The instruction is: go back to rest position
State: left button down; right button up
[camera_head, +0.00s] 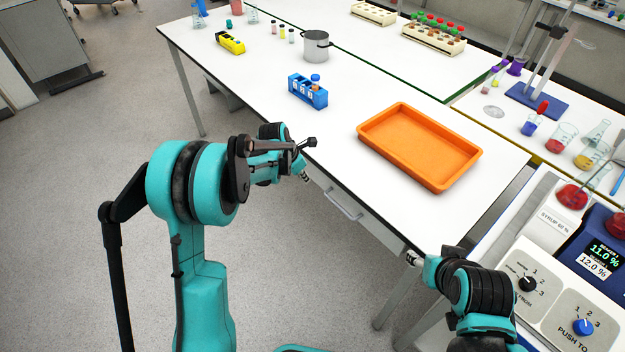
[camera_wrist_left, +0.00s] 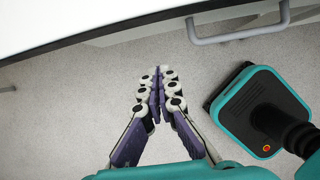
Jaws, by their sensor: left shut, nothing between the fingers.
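My left gripper (camera_head: 305,177) is small and partly hidden behind its arm in the head view, in front of the white table's near edge. In the left wrist view the left gripper (camera_wrist_left: 159,75) has its fingers together with nothing between them, pointing over the grey floor. My right arm comes in at the lower right of the head view. The tip of my right gripper (camera_head: 412,258) shows just off the table's near corner, too small to tell if it is open.
The white table (camera_head: 262,88) holds an orange tray (camera_head: 474,155), a blue rack (camera_head: 294,90) with a vial, a grey pot (camera_head: 316,46) and a yellow device (camera_head: 230,43). A drawer handle (camera_wrist_left: 237,36) lies near the left gripper. A panel with dials (camera_head: 535,283) stands beside my right arm.

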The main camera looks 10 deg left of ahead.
pick_arm(q)
jog(key=p+v, duration=0.1)
jog(key=v, duration=0.4)
jog(key=shift+a, duration=0.15)
jog(key=s+r+m+t+y, duration=0.2)
jog(key=s+r+m, duration=0.9)
jog(key=s+m, duration=0.2)
jog(key=s+m+t, duration=0.1)
jog(key=s+m, duration=1.3)
jog(key=m, duration=0.1)
jog(key=shift+s+r+t+y, duration=0.2)
jog(key=shift+s+t+y, duration=0.2)
jog(key=shift+a, duration=0.1)
